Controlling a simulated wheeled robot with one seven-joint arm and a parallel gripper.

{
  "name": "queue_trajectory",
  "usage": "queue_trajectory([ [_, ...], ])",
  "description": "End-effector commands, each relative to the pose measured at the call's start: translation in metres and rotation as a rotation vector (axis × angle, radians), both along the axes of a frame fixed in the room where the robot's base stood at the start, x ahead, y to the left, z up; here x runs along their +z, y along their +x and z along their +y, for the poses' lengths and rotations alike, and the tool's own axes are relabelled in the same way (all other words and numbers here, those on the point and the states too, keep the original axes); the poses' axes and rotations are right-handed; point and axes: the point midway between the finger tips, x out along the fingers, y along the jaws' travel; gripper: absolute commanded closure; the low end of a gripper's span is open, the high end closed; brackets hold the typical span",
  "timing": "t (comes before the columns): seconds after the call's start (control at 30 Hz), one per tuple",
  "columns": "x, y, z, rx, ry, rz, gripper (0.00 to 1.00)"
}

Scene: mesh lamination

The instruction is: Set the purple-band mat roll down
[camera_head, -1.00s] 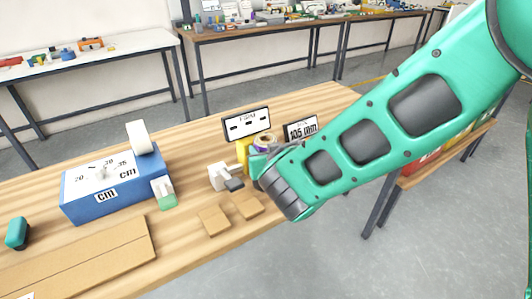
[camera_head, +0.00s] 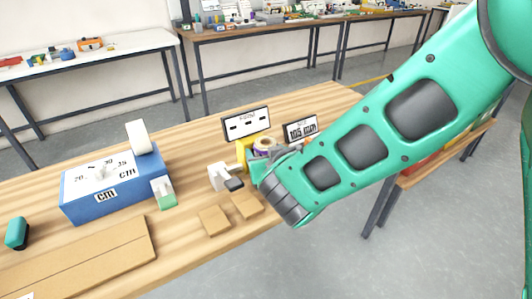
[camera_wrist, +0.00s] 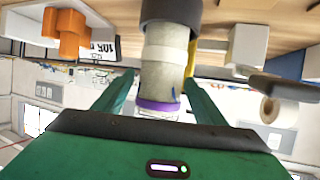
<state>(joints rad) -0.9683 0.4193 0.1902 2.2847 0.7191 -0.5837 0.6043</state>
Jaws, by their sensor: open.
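The purple-band mat roll (camera_head: 264,144) stands on the wooden table (camera_head: 190,148), partly hidden by my arm in the head view. In the wrist view, the pale, speckled roll (camera_wrist: 161,82) has its purple band towards my palm and its far end against a dark round piece (camera_wrist: 170,10). My gripper (camera_wrist: 158,92) is open, with one finger on each side of the roll and a visible gap at both sides. In the head view the fingers are mostly hidden behind my wrist.
A slotted sign (camera_head: 246,124) and a "105 mm" sign (camera_head: 300,129) stand behind the roll. A yellow piece (camera_head: 242,156) and a white device (camera_head: 216,176) are left of it. A blue box (camera_head: 118,197) stands farther left. Two tan squares (camera_head: 213,221) lie in front.

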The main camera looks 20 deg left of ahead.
Motion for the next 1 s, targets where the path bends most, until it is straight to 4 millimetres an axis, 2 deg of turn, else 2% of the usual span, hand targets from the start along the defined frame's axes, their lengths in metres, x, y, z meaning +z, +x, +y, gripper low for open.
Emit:
queue_trajectory([
  [0.5, 0.037, -0.075, -0.044, 0.004, 0.001, -0.002, 0.35],
  [0.7, 0.042, -0.089, -0.052, 0.004, 0.001, 0.0, 0.35],
  [1.0, 0.043, -0.089, -0.055, -0.001, -0.002, 0.0, 0.35],
])
